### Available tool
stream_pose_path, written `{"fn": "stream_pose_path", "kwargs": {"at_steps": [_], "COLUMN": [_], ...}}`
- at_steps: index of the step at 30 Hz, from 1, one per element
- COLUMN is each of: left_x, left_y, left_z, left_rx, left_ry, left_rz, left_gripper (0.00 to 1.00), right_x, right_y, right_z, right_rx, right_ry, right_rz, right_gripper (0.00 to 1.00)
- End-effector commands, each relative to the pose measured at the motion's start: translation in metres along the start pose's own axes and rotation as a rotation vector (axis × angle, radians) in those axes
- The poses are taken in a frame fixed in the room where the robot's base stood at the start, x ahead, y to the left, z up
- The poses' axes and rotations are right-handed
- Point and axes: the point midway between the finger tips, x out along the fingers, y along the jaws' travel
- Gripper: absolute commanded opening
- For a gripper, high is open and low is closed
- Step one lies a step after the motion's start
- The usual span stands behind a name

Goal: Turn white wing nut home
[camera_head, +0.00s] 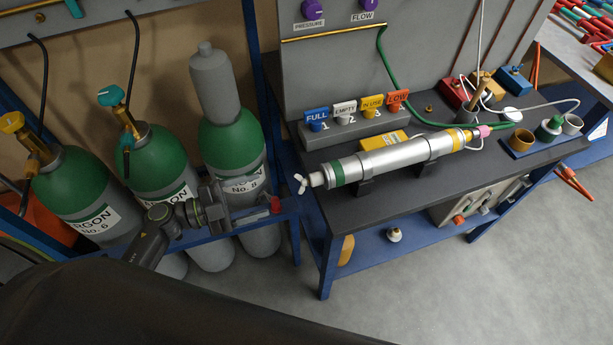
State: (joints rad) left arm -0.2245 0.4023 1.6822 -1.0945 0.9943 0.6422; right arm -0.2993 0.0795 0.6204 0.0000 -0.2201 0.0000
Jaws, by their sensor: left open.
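The white wing nut (301,184) sits at the left end of a silver cylinder (400,153) with a green band, which lies in dark cradles on the workbench (352,208). The nut sticks out past the bench's left edge. My left gripper (222,203) is open and empty, left of the nut and a little lower in the picture, with a clear gap between them. It is in front of the gas bottle marked No. 8 (232,142). My right gripper is not in view.
More green argon bottles (160,158) stand at the left behind a blue rack rail (262,217). A row of coloured tags (344,113) stands behind the cylinder. Coloured blocks and cups (520,141) sit at the bench's right. The floor in front is clear.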

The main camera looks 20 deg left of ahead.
Motion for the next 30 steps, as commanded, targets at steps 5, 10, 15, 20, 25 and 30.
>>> {"fn": "stream_pose_path", "kwargs": {"at_steps": [5, 10, 15, 20, 25, 30], "left_x": [0.037, 0.073, 0.104, 0.122, 0.128, 0.129], "left_y": [-0.003, -0.003, -0.002, -0.001, 0.0, 0.0], "left_z": [-0.003, -0.003, -0.002, -0.001, 0.0, 0.0], "left_rx": [-0.002, -0.003, -0.002, -0.001, -0.001, -0.001], "left_ry": [0.002, 0.003, 0.001, 0.0, -0.001, -0.001], "left_rz": [-0.005, -0.005, -0.002, -0.002, -0.001, -0.001], "left_gripper": [0.67, 0.67, 0.67, 0.67, 0.67, 0.67], "right_x": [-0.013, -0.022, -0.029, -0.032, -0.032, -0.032], "right_y": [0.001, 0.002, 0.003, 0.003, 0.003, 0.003], "right_z": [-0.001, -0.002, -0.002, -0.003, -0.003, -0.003], "right_rx": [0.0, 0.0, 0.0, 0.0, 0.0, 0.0], "right_ry": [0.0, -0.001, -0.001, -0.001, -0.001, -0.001], "right_rz": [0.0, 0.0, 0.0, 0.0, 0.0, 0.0], "right_gripper": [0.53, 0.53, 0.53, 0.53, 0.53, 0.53]}}
